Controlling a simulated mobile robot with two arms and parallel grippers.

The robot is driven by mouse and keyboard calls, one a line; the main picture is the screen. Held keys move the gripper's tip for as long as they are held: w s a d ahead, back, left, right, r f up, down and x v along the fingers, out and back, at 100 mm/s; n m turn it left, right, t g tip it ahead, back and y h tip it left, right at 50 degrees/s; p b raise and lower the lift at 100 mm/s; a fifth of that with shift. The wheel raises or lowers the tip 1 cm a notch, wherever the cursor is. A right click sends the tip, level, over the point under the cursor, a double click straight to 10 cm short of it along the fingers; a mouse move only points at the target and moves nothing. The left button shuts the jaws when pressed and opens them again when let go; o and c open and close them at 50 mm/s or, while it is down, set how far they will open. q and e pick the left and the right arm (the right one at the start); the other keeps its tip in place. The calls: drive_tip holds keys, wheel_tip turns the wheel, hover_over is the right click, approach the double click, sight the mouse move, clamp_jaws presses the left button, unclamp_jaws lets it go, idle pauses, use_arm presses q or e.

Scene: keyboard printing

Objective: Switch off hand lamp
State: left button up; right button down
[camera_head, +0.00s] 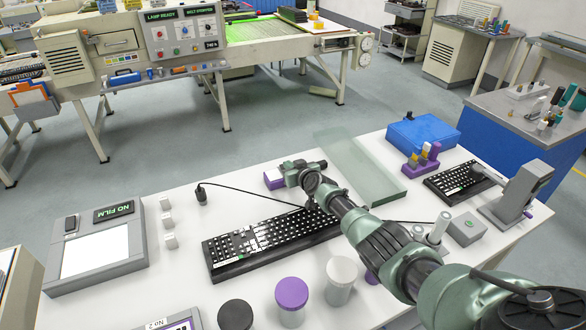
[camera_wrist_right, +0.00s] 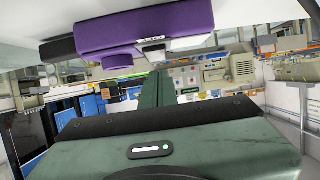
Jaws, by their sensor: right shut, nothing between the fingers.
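A purple block-like body, which looks like the hand lamp (camera_head: 272,180), lies on the white table behind the keyboard, partly hidden by my right gripper (camera_head: 284,172). In the right wrist view the lamp (camera_wrist_right: 190,28) fills the top, purple with a black end. A round purple knob (camera_wrist_right: 118,62) and a small dark-and-white detail (camera_wrist_right: 153,47) show on its side. I cannot tell whether it is lit. My right gripper is shut and empty, its dark green fingers (camera_wrist_right: 157,88) close to the lamp; I cannot tell whether they touch. My left gripper is out of view.
A black keyboard (camera_head: 262,243) lies in front of the gripper, with a black cable (camera_head: 250,191) behind it. A greenish glass plate (camera_head: 360,165) lies to the right. Lidded jars (camera_head: 291,296) stand in front. A light-box device (camera_head: 95,250) is at left.

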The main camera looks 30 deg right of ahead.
wheel_tip(320, 180, up, 5)
drive_tip(key=p, duration=0.4)
drive_tip(key=s+p, duration=0.5)
drive_tip(key=s, duration=0.5)
drive_tip(key=shift+s+a+f+p, duration=0.25)
drive_tip(key=shift+s+a+p, duration=0.1)
drive_tip(key=shift+p, duration=0.05)
